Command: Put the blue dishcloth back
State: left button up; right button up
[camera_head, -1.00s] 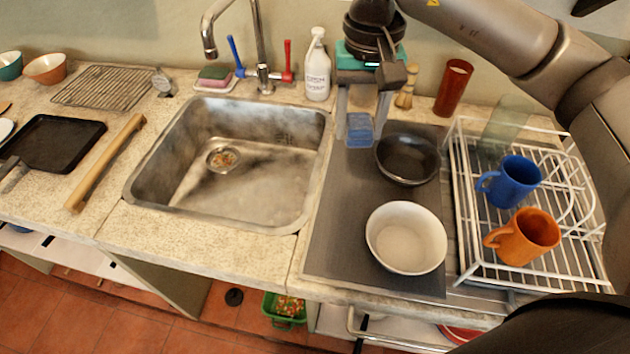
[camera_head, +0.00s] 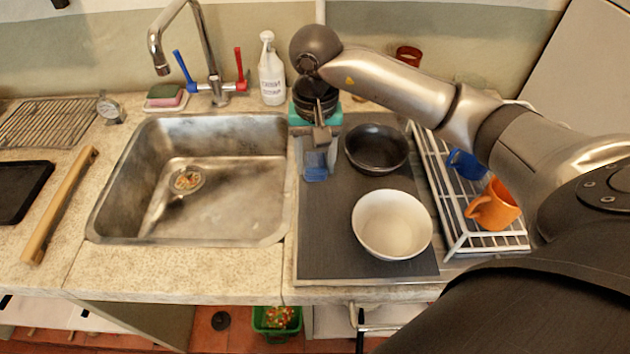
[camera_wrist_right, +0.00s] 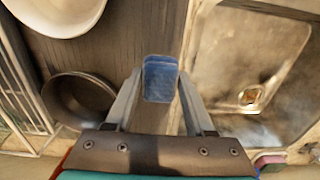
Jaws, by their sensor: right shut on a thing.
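The blue dishcloth (camera_head: 316,168) is a small folded piece near the left edge of the dark mat (camera_head: 330,225), just right of the sink. My right gripper (camera_head: 320,152) is shut on it from behind. In the right wrist view the dishcloth (camera_wrist_right: 160,78) sits between the two fingertips of my right gripper (camera_wrist_right: 160,90), over the mat. I cannot tell whether it touches the mat. My left gripper is not in view.
A black bowl (camera_head: 376,147) and a white bowl (camera_head: 392,224) stand on the mat. The empty steel sink (camera_head: 240,205) lies left. A white dish rack (camera_head: 446,190) with a blue mug (camera_head: 466,164) and an orange mug (camera_head: 495,207) is right. A white bottle (camera_head: 271,75) stands behind.

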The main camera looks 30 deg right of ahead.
aim_at(315, 192)
jog(key=shift+f, duration=2.85)
jog(key=shift+f+b, duration=0.1)
jog(key=shift+b, duration=0.3)
jog(key=o, duration=1.2)
notch_tip(315, 192, up, 12)
jog(key=shift+r+p, duration=0.15)
jog(key=shift+p, duration=0.45)
